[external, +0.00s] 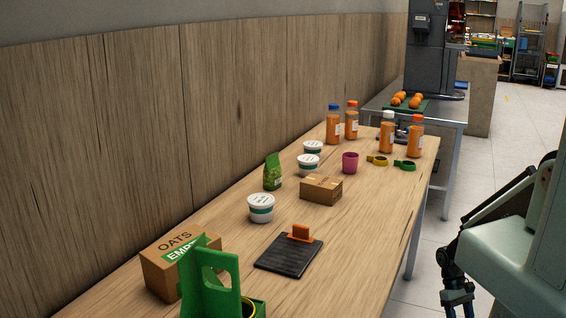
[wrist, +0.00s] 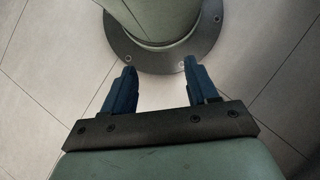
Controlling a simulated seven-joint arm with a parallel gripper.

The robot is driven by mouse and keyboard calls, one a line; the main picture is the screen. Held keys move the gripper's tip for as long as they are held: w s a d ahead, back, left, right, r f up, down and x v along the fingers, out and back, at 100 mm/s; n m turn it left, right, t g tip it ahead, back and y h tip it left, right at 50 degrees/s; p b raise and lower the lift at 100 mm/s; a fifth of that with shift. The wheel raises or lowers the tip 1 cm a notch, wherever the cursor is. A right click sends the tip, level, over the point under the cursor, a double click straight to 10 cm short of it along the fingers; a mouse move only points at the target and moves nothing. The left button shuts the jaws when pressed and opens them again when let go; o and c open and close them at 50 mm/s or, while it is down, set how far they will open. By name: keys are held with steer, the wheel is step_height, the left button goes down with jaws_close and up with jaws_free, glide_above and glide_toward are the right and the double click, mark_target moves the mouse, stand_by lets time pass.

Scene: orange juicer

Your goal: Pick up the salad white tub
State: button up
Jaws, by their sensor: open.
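Three white tubs with green bands stand on the wooden table in the external view: a near tub (external: 261,208), a middle tub (external: 308,164) and a far tub (external: 313,148). Their lid print is too small to read, so I cannot tell which is the salad tub. My gripper (external: 458,306) hangs off the table's right side, low at the picture's bottom edge, apart from all the tubs. The wrist view shows my gripper (wrist: 160,68) open and empty over the floor, with no tub in sight.
On the table (external: 350,245) are a green pouch (external: 272,172), a cardboard box (external: 321,190), a black board (external: 288,255), a pink cup (external: 350,162) and several orange bottles. An oats box (external: 165,275) and green holder (external: 205,285) stand nearest. A wall runs along the left.

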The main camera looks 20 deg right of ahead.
steer(key=o, duration=0.7)
steer(key=shift+w, duration=0.1)
